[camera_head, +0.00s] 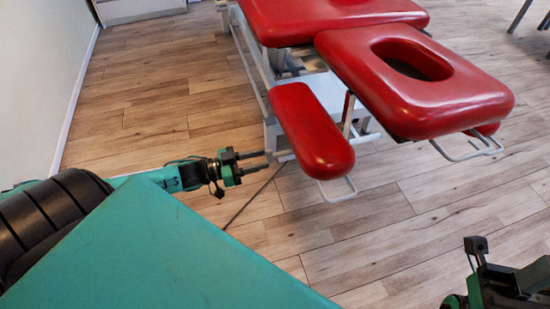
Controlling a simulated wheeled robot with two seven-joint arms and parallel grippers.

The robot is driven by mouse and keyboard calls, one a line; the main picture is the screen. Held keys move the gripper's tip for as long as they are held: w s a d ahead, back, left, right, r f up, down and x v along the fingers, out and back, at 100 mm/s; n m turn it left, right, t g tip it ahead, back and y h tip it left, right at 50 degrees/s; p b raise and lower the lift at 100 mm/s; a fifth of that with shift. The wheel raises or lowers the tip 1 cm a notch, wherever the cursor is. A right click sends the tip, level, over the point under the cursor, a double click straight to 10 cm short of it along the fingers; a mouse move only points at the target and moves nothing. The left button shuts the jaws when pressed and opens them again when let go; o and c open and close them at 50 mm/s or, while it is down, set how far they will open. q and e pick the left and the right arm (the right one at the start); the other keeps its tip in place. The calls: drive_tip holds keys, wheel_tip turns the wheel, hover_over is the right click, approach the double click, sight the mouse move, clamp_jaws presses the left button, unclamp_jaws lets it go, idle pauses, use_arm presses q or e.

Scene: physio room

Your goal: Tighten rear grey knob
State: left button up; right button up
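A red padded treatment table (420,95) with a white metal frame stands in the upper middle and right. A red side armrest pad (312,130) hangs lower at its near left side. My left gripper (267,161) points right, with its two thin dark fingers apart. The fingertips are beside the white frame, just left of the armrest pad. I cannot make out a grey knob or anything between the fingers; whether the fingertips touch the frame is unclear.
The headrest has an oval face hole, and a metal loop handle (470,151) juts out below it. Another loop (338,192) sits under the armrest pad. Wood floor (380,235) is clear in front. A pale wall (30,80) runs along the left.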

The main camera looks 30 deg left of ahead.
sight(275, 154)
use_arm(q)
drive_tip(key=shift+b+x, duration=0.65)
drive_tip(key=shift+x, duration=2.05)
clamp_jaws()
